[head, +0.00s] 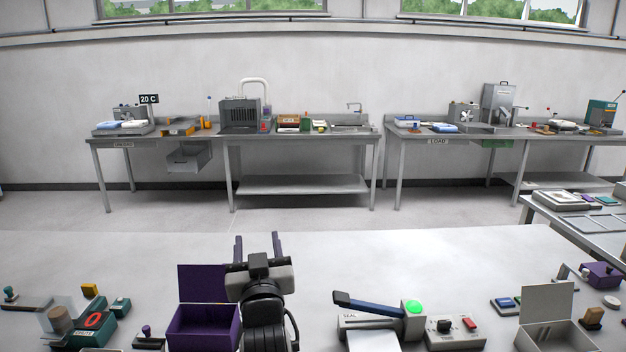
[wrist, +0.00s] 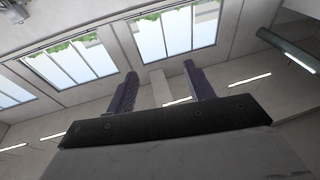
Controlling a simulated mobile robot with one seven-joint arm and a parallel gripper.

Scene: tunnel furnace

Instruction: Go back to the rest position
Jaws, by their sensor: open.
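My gripper (head: 259,244) stands up over the near table in the head view, its two purple-grey fingers pointing away and apart. The wrist view shows the same gripper (wrist: 158,92) with its two fingers spread and nothing between them. Behind the fingers, the wrist view shows only windows (wrist: 165,32), wall and ceiling lights. My gripper touches no object that I can see. My arm hides part of the purple box beside it.
On the near table (head: 330,262), an open purple box (head: 204,325) stands just left of my arm. A sealer with a blue lever (head: 368,305) and a control box (head: 455,333) stand to the right, with an open grey box (head: 547,305) farther right. Benches (head: 300,140) line the back wall.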

